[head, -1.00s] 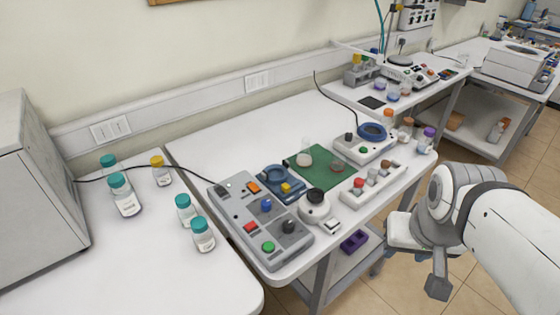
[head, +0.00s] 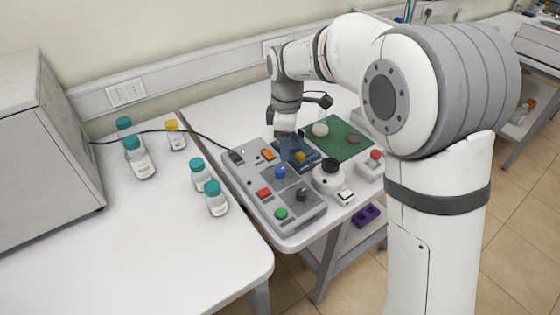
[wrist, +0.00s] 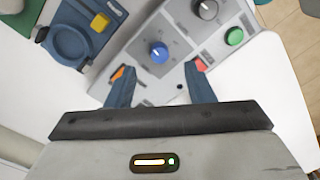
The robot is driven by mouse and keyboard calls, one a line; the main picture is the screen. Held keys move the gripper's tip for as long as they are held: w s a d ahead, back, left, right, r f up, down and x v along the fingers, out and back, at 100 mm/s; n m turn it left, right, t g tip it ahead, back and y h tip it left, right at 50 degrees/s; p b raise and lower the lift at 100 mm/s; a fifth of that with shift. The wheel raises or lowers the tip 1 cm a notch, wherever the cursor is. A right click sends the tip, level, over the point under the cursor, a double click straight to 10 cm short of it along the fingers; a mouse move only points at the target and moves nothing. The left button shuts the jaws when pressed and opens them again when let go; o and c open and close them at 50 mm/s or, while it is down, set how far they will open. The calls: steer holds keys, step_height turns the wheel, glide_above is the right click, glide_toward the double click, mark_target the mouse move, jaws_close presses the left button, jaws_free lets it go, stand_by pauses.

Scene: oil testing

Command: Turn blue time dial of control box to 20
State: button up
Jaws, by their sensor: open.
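The grey control box (head: 250,196) lies on the white table in the head view, with its blue time dial (head: 280,173) near the middle. In the wrist view the blue dial (wrist: 158,52) shows ahead of and between my two blue fingers, with its white ring of marks too small to read. My gripper (wrist: 160,80) is open and empty, apart from the dial. In the head view my gripper (head: 288,145) is above the table, at the box's far side. A black knob (wrist: 206,9), a green button (wrist: 234,36), a red switch (wrist: 201,63) and an orange switch (wrist: 118,73) share the box.
A blue device with a yellow button (head: 300,157) stands right beside the box. A round black-topped device (head: 329,171) and a green mat (head: 345,140) are further right. Several bottles with teal caps (head: 216,197) stand left of the box. A black cable (head: 180,131) runs to the box.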

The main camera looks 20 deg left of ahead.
mark_target(280, 169)
steer(key=shift+a+f+n, duration=0.3)
steer(key=shift+a+f, duration=0.05)
steer(key=shift+a, duration=0.3)
steer(key=shift+a+f, duration=0.1)
steer(key=shift+f, duration=0.2)
steer(key=shift+s+f+p, duration=0.1)
steer(key=shift+f+p, duration=0.35)
steer(key=shift+f, duration=3.15)
steer(key=c, duration=0.9)
steer(key=shift+a, duration=0.15)
steer(key=shift+c, duration=0.5)
steer(key=shift+d, duration=0.2)
